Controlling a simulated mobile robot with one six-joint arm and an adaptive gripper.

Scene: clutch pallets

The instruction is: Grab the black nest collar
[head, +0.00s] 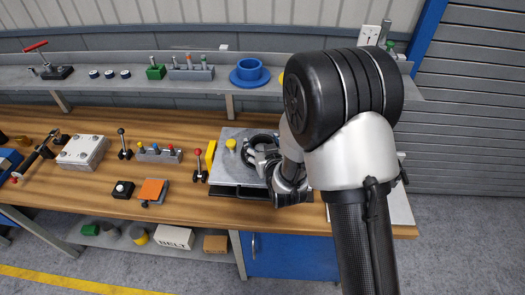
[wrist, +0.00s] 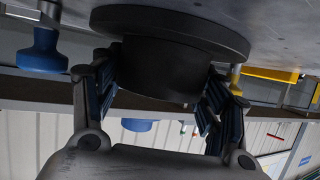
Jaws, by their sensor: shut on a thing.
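The black nest collar (wrist: 170,62) is a round dark part with a wide flange and a narrower round body. In the wrist view its body sits between the two fingers of my gripper (wrist: 160,84), which are closed on it from both sides. The flange lies against or very close to the grey plate; I cannot tell if there is a gap. In the head view the collar (head: 262,138) shows only partly on the grey plate (head: 226,162), behind my gripper (head: 268,160). My arm hides the plate's right part.
A yellow knob (head: 231,144) and a yellow block (head: 210,155) stand left of the collar. A red-knobbed lever (head: 198,166) is further left. A blue knob (wrist: 40,52) is near my gripper in the wrist view. A shelf with a blue flanged ring (head: 249,72) runs behind.

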